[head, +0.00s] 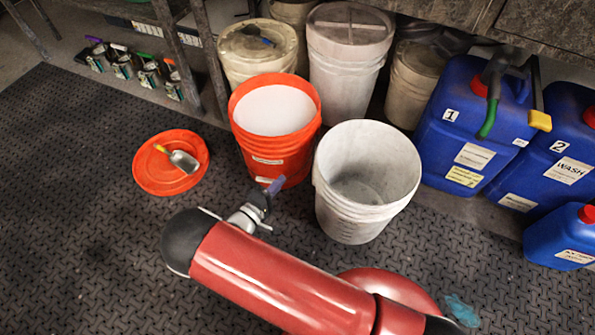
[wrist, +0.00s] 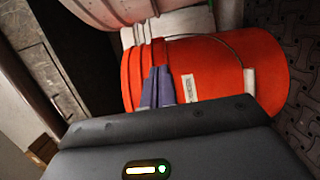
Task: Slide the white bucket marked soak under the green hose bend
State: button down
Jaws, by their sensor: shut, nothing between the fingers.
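An open, empty-looking white bucket (head: 335,205) stands upright on the dark mat in the head view; no soak marking is readable on it. The green hose bend (head: 488,118) hangs at the front of the blue container marked 1, to the right of and above the white bucket in the picture. My gripper (head: 274,186) is shut and empty, to the left of the white bucket and apart from it. In the wrist view its purple fingers (wrist: 158,86) lie together in front of the orange bucket (wrist: 215,65); I cannot tell whether they touch it.
The orange bucket (head: 275,155) of white contents stands just left of the white bucket. An orange lid with a scoop (head: 150,172) lies further left. Blue containers (head: 450,130) stand right, with a yellow-tipped hose (head: 540,120). Lidded buckets (head: 345,80) stand behind. A blue-green patch (head: 462,310) marks the mat.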

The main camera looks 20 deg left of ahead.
jog(key=w+d, duration=0.6)
jog(key=w, duration=0.2)
jog(key=shift+w+d, duration=0.3)
jog(key=shift+w, duration=0.1)
